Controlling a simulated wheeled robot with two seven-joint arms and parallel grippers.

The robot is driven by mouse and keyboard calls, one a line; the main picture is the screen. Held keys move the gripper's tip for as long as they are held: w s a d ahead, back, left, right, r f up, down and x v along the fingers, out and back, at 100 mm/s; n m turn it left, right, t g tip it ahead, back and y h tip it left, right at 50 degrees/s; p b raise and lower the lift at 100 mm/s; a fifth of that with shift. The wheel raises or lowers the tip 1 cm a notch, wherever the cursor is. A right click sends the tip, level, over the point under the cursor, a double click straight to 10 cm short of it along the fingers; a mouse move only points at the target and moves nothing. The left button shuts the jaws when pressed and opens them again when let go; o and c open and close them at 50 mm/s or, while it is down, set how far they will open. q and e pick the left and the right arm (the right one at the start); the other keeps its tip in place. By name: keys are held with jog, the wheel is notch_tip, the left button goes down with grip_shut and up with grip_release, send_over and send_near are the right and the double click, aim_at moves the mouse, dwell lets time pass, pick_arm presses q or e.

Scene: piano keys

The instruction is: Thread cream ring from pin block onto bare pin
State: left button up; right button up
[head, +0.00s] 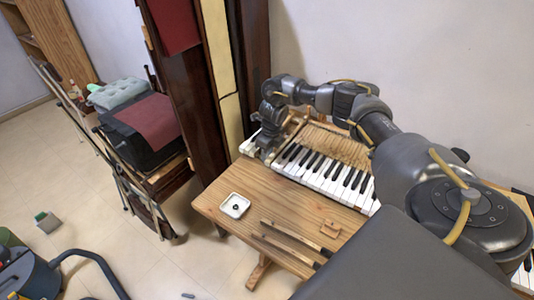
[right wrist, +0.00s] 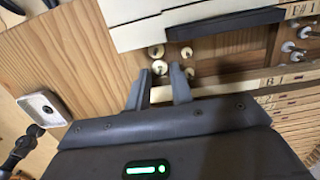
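My right gripper (head: 268,138) is at the left end of the keyboard in the head view, with my arm reaching across above the keys. In the right wrist view its two fingers (right wrist: 160,90) are apart, with no ring clearly held between them. I cannot tell which pin is bare. My left gripper is in neither view.
White keys (right wrist: 150,25) lie beyond the rings, and metal pins (right wrist: 290,46) stand at right. A dark upright panel (head: 190,85) stands left of the keyboard.

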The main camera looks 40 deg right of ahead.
jog(key=shift+r, duration=0.1)
jog(key=shift+r+p, duration=0.85)
jog(key=shift+r, duration=0.2)
jog(key=o, duration=0.6)
jog(key=shift+c, duration=0.2)
notch_tip(320, 180, up, 5)
jog(key=p, duration=0.3)
jog(key=shift+p, duration=0.4)
